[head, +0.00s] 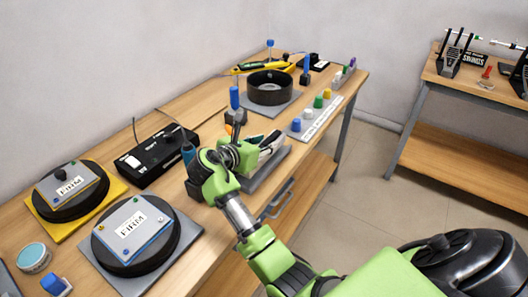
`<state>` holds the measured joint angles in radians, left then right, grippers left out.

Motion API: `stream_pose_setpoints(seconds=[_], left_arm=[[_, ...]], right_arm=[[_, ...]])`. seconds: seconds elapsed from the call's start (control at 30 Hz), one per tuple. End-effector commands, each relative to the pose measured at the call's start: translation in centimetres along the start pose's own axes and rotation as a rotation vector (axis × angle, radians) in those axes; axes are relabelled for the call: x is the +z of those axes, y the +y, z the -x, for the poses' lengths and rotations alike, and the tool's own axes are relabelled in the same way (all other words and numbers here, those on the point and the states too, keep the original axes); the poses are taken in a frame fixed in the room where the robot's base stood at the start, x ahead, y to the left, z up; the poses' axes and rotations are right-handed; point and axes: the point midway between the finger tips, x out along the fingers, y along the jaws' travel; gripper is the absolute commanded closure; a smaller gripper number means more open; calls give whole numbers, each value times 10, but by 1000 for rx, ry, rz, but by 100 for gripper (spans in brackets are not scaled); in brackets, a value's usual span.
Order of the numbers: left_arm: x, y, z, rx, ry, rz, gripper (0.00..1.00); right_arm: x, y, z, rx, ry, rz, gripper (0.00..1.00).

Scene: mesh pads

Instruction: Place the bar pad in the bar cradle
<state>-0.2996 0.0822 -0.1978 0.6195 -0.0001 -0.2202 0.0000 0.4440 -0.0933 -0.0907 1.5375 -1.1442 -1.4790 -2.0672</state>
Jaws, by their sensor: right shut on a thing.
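My right gripper (235,125) is over the middle of the bench, at the end of the green arm from the lower right. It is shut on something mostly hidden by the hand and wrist. A blue upright piece (235,97) shows just above the dark fingers; whether it is held or stands behind them I cannot tell. A grey tray-like holder (272,168) with pale upright parts is just right of the hand, partly covered; I cannot tell whether it is the bar cradle. I cannot pick out the bar pad for sure. My left gripper is not in view.
Two round black holders with pads marked FIRM stand at left, on a yellow plate (63,228) and a grey plate (188,240). A black ring dish (270,88) and coloured knobs (318,102) are further back. Another bench (470,88) stands right.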

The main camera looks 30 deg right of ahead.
Motion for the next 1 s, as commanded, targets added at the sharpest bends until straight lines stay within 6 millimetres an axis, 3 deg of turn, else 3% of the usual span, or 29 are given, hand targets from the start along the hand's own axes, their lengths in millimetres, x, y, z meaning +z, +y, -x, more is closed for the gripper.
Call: stream_pose_setpoints(seconds=[0.3, 0.67, 0.7, 0.73, 1.0], left_arm=[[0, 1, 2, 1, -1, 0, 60], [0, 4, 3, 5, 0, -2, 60], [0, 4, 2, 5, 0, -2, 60], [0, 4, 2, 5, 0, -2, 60], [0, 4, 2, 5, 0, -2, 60]], right_arm=[[-30, 5, -15, 0, -2, 2, 100], [-33, 5, -16, 1, -2, 1, 100], [-35, 5, -17, 1, 0, 2, 61], [-35, 4, -17, 1, 0, 2, 53], [-35, 4, -17, 1, 0, 2, 52]])
